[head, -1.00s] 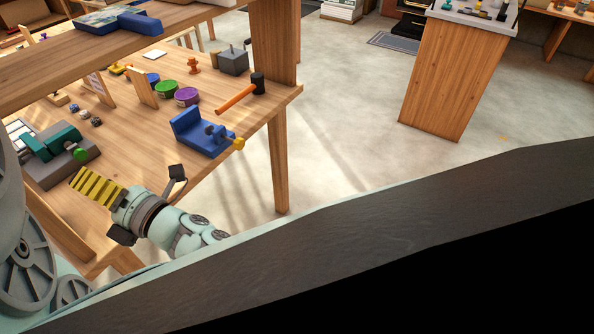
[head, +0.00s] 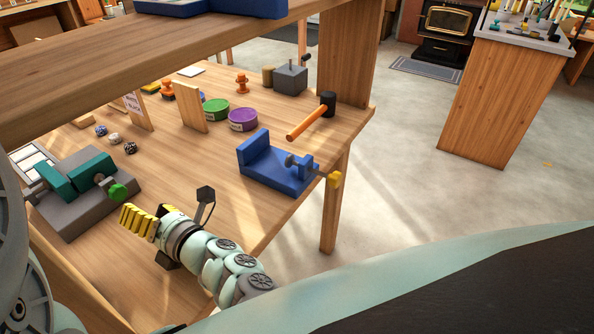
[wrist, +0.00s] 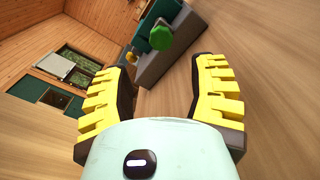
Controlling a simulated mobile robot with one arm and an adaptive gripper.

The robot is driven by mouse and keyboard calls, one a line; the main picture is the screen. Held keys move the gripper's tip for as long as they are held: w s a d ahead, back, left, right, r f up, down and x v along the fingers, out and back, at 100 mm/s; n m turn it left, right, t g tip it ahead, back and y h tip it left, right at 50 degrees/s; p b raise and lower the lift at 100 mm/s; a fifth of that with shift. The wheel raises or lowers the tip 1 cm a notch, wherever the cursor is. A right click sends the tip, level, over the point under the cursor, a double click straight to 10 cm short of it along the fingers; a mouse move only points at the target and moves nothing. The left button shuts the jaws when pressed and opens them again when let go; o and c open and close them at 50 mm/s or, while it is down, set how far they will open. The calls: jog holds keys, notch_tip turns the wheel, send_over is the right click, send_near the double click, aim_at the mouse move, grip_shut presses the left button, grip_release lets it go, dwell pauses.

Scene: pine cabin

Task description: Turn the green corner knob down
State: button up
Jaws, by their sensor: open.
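The green knob (head: 118,192) sits on the near right end of a teal and grey vise-like device (head: 74,182) on the wooden workbench, at the left of the head view. In the wrist view, the green knob (wrist: 160,38) shows at top centre, ahead of and between the fingers, in front of the grey block (wrist: 160,62). My gripper (head: 140,220), with ridged yellow fingers, is to the right of and nearer than the knob, apart from it. In the wrist view, my gripper (wrist: 163,75) is open with nothing between its fingers.
A blue clamp (head: 277,165) with a yellow knob (head: 334,179) stands right of my gripper. An orange-handled hammer (head: 308,122), purple tin (head: 243,119) and green tin (head: 216,110) lie farther back. A wooden shelf (head: 130,62) spans above the bench. Bare bench top separates the two clamps.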

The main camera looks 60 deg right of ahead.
aim_at(121, 194)
jog(key=shift+w+f+b, duration=0.15)
jog(key=shift+w+b, duration=0.15)
jog(key=shift+w, duration=0.3)
jog(key=shift+o, duration=0.4)
jog(key=w, duration=0.2)
jog(key=w+b, duration=0.1)
jog(key=w, duration=0.2)
jog(key=w+b, duration=0.1)
jog(key=w, duration=0.1)
jog(key=shift+w+a, duration=0.25)
jog(key=shift+w, duration=0.15)
jog(key=shift+s+d, duration=0.15)
grip_shut()
jog(key=shift+c, duration=1)
grip_release()
